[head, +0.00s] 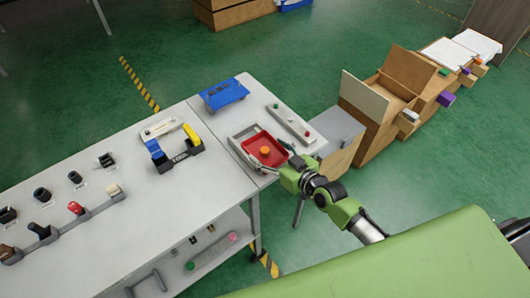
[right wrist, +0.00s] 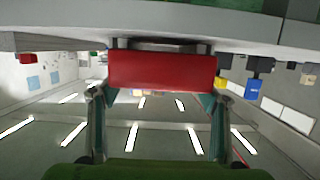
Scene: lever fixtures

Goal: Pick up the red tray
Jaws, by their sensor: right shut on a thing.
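The red tray (head: 254,144) lies in a light grey holder (head: 238,147) on the right table section, with an orange round piece (head: 264,151) on it. My right gripper (head: 291,167) is at the tray's near right side. In the right wrist view, the red tray (right wrist: 162,70) fills the space between the fingers of my right gripper (right wrist: 160,96), which is shut on it. I cannot tell whether the tray is raised from its holder. My left gripper does not show.
A black fixture with blue and yellow parts (head: 178,158) stands to the left. Wooden cabinets (head: 385,98) are at the right.

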